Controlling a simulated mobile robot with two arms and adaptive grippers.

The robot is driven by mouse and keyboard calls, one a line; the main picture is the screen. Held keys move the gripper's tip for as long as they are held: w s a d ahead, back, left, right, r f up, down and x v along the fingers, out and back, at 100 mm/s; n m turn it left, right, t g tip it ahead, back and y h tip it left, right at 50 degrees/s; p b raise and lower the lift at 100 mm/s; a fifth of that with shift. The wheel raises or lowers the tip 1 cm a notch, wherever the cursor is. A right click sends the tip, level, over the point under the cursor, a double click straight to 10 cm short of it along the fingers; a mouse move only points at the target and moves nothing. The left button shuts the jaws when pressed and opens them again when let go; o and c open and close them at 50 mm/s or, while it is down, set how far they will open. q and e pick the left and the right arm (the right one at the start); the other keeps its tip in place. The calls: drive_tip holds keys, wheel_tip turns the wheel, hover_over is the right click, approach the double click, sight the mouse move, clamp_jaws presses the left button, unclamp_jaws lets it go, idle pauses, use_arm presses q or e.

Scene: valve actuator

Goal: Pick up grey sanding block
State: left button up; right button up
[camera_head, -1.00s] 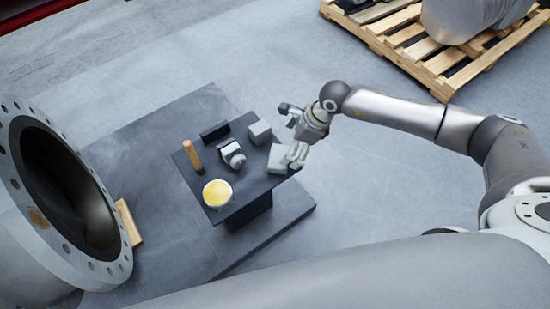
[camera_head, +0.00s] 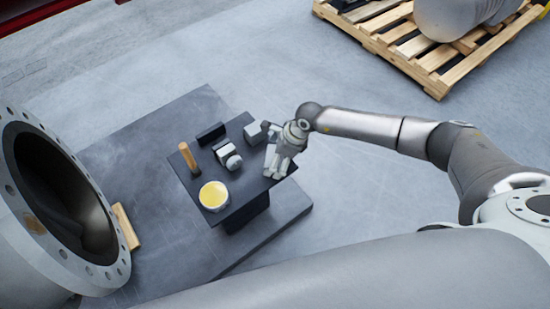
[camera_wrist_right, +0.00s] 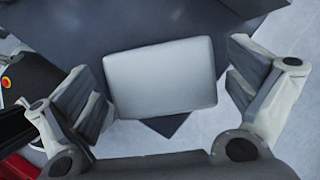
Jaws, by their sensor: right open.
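A light grey rectangular block (camera_wrist_right: 160,77), which looks like the grey sanding block, lies near the right corner of a small dark table (camera_head: 233,203). In the right wrist view it sits between the two spread fingers of my right gripper (camera_wrist_right: 168,88), with a gap at its right side and the left finger close to its left edge. In the head view my right gripper (camera_head: 268,147) is over that corner and mostly hides the block. It is open and not closed on anything. My left gripper is not in view.
A large flanged pipe (camera_head: 60,200) stands left; a wooden pallet (camera_head: 440,50) is back right.

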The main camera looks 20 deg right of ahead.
sight(271, 156)
drive_tip(key=c, duration=1.1)
drive_tip(key=shift+o, duration=0.2)
drive_tip(key=shift+r, duration=0.1)
drive_tip(key=shift+w+r, duration=0.1)
drive_tip(key=shift+r, duration=0.25)
wheel_tip(271, 156, up, 2)
drive_tip(key=shift+r, duration=0.25)
drive_tip(key=s+r, duration=0.4)
drive_tip(key=r, duration=0.1)
drive_tip(key=shift+s, duration=0.3)
drive_tip(key=s+r, duration=0.4)
drive_tip(key=s, duration=0.5)
drive_tip(key=shift+s+a+r+b, duration=0.25)
drive_tip(key=shift+r+b, duration=0.1)
